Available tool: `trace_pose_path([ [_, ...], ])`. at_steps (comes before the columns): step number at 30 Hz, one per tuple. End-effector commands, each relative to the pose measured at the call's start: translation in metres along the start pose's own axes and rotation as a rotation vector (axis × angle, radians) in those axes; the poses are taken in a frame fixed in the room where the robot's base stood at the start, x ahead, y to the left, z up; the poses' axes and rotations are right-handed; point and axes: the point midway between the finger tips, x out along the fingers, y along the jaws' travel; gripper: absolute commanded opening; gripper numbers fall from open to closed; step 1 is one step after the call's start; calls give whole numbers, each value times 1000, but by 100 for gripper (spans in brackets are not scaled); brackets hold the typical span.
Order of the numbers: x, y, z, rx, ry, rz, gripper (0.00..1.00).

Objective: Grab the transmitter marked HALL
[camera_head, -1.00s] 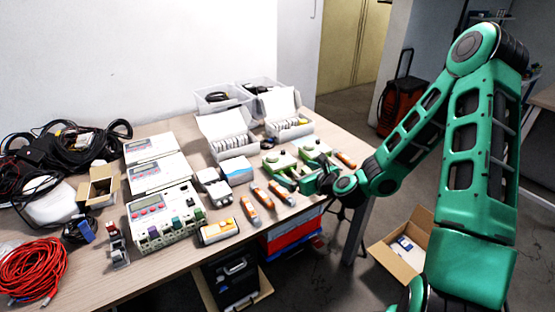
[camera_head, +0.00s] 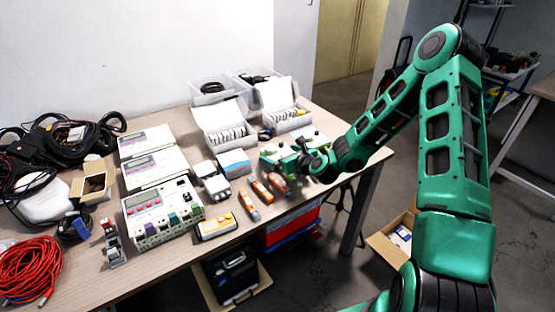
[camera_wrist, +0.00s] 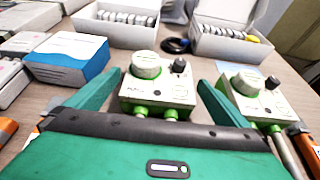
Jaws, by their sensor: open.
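Two white-and-green transmitters with round knobs stand side by side on the table. In the wrist view, one transmitter (camera_wrist: 158,92) is between my gripper's spread fingers, and the other transmitter (camera_wrist: 262,98) is just outside the right finger. Their printed labels are too small to read, so I cannot tell which is marked HALL. My gripper (camera_wrist: 161,80) is open and empty, with its fingers on either side of the first transmitter. In the head view, my gripper (camera_head: 298,158) is low over the table's right part and partly hides both transmitters.
White open boxes (camera_head: 224,127) with rows of discs stand behind the transmitters. A blue-and-white box (camera_wrist: 68,58) is to the left. Orange-and-grey handheld devices (camera_head: 262,191) lie near the front edge. White metered instruments (camera_head: 160,212) and cables (camera_head: 30,262) fill the left side.

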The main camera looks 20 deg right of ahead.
Motion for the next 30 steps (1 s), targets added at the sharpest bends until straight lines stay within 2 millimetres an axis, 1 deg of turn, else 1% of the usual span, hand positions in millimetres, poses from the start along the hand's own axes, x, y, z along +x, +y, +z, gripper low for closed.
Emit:
trace_pose_path([
  [1,7,1,0,-2,0,2,100],
  [4,15,1,0,-1,1,2,100],
  [7,18,1,0,0,1,1,100],
  [12,18,0,0,-1,1,1,100],
  [13,18,0,0,-1,1,1,98],
  [14,18,0,0,-1,1,1,90],
  [15,18,0,0,-1,1,1,81],
  [17,18,0,0,-1,1,1,67],
  [18,18,0,0,-1,1,0,57],
  [19,18,0,0,-1,1,1,50],
  [30,17,0,3,-2,-1,0,49],
])
